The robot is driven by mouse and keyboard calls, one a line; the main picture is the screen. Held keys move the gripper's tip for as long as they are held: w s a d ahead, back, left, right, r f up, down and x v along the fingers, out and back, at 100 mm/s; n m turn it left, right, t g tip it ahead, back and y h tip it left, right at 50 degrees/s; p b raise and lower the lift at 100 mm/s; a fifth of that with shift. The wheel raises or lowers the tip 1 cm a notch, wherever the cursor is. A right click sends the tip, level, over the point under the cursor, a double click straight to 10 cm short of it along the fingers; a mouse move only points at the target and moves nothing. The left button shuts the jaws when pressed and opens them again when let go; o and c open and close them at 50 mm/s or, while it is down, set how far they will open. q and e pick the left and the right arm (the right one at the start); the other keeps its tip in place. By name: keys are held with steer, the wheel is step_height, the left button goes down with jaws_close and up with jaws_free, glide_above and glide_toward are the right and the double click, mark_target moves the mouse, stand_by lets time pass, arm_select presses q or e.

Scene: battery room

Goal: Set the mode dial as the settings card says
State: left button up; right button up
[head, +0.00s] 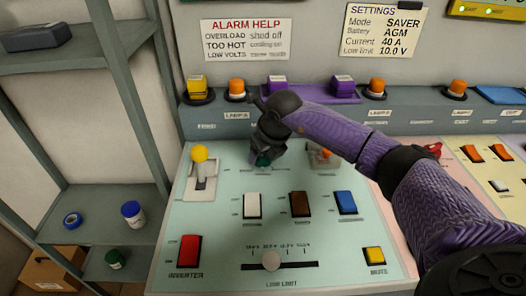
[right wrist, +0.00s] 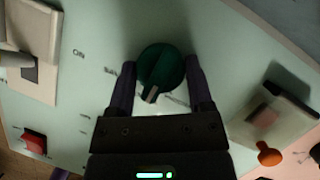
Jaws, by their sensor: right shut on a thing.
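The settings card (head: 384,30) on the back wall reads Mode SAVER, Battery AGM, Current 40 A, Low limit 10.0 V. The mode dial is a round dark green knob (right wrist: 161,68) on the pale green panel (head: 215,225). Its white pointer mark faces the bottom of the right wrist view, slightly left. My right gripper (head: 265,150) is over the dial, with one finger on each side, shut on it. In the head view the gripper hides most of the dial. The labels around it are partly hidden and too blurred to read.
White (head: 252,205), brown (head: 300,204) and blue (head: 346,202) rockers lie in front. Nearer are a red switch (head: 189,250), a slider (head: 271,261) and a yellow button (head: 374,255).

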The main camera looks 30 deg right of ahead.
steer(key=shift+r+m+h+p, duration=0.15)
steer(key=shift+m+h+p, duration=0.25)
steer(key=shift+m+p, duration=0.5)
steer(key=shift+m+h+p, duration=0.3)
steer(key=shift+m+h, duration=0.1)
steer(key=shift+m, duration=0.6)
steer(key=shift+a+m+h, duration=0.1)
steer(key=shift+m+h, duration=0.2)
steer(key=shift+m, duration=0.4)
steer(key=shift+m+g+h+p, duration=0.3)
steer(key=shift+m+p, duration=0.2)
steer(key=shift+m, duration=0.5)
arm_select(q)
steer(key=shift+t, duration=0.3)
steer(key=r, duration=0.1)
steer(key=w+d+r, duration=0.1)
steer(key=r, duration=0.1)
steer(key=shift+w+d+r, duration=0.25)
steer(key=shift+d+r, duration=0.05)
arm_select(e)
steer(key=shift+m, duration=0.6)
arm_select(q)
steer(key=shift+s, duration=0.2)
arm_select(e)
steer(key=shift+m+h, duration=0.3)
